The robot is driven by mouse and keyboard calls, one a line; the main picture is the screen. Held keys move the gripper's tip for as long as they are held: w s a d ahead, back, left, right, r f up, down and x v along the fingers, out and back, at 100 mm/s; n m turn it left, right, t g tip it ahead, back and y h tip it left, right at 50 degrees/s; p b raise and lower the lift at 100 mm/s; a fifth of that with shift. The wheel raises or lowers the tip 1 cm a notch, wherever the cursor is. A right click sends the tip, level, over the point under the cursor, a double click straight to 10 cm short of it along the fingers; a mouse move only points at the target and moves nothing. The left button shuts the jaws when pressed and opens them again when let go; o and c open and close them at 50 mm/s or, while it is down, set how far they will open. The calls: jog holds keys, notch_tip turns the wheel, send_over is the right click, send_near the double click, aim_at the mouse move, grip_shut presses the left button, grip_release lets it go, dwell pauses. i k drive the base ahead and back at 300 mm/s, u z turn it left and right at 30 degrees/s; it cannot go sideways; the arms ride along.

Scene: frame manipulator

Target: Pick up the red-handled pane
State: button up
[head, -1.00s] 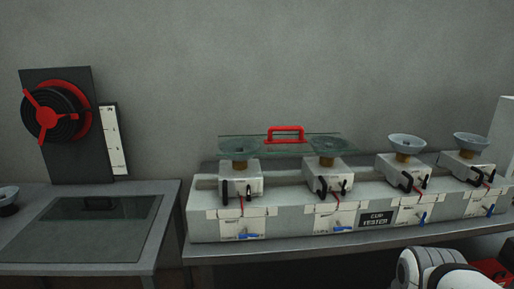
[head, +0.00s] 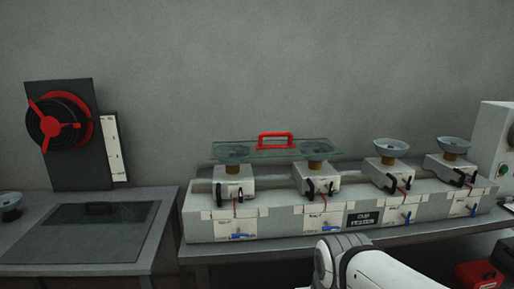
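The red-handled pane (head: 263,150) is a clear, greenish glass sheet. It lies across the two left cups of the cup tester (head: 270,216), near the wall. Its red handle (head: 276,140) stands up on top near the middle. My white arm shows at the bottom, right of centre, in front of the tester's table. My gripper is not in view.
Two uncovered cups (head: 391,146) stand on the tester's right half. Another glass pane with a dark handle (head: 99,212) lies on the left table. A red-and-black wheel (head: 57,120) stands behind it. A grey box (head: 495,140) is at the right.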

aim_at(261, 149)
jog(key=z, duration=0.05)
jog(key=i, duration=0.95)
